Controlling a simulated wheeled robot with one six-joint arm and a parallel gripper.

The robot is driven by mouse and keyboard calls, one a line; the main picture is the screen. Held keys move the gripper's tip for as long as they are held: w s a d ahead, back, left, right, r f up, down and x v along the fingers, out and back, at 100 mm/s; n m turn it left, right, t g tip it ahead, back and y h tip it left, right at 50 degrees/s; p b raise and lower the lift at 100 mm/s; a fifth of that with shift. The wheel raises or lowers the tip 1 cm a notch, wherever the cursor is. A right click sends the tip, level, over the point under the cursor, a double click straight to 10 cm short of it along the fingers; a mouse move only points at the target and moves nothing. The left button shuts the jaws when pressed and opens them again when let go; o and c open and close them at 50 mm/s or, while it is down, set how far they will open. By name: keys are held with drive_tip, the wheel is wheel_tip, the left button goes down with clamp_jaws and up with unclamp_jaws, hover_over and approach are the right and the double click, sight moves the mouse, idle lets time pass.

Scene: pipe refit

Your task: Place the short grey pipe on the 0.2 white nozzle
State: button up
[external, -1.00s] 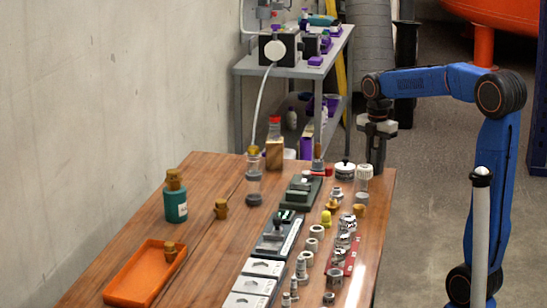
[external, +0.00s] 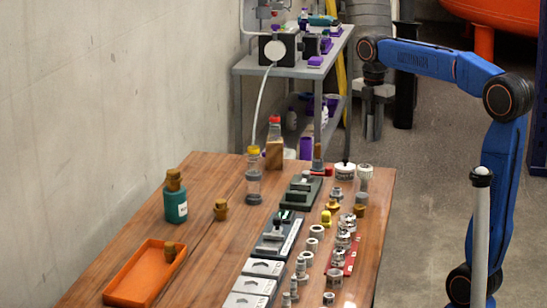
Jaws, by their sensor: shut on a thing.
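My gripper (external: 373,137) points down in the air beyond the back right corner of the table, above its level. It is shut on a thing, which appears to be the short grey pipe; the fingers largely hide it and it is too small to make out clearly. White knurled fittings stand at the back right of the table: a wide one (external: 345,170) with a dark knob, and a taller one (external: 364,173) to its right. I cannot read which is the 0.2 white nozzle. My gripper is apart from both.
The wooden table (external: 215,235) bears several grey fittings, a red rack (external: 350,258), dark and white fixtures (external: 268,267), an orange tray (external: 135,285), a green bottle (external: 176,204) and a clear jar (external: 253,180). A grey shelf (external: 290,70) stands behind. The right edge is mostly clear.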

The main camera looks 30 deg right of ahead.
wheel_tip(320, 180, up, 6)
drive_tip(key=n, duration=0.1)
hover_over(365, 166)
drive_tip(key=shift+f, duration=5.1)
drive_tip(key=shift+f, duration=0.1)
drive_tip(key=o, duration=1)
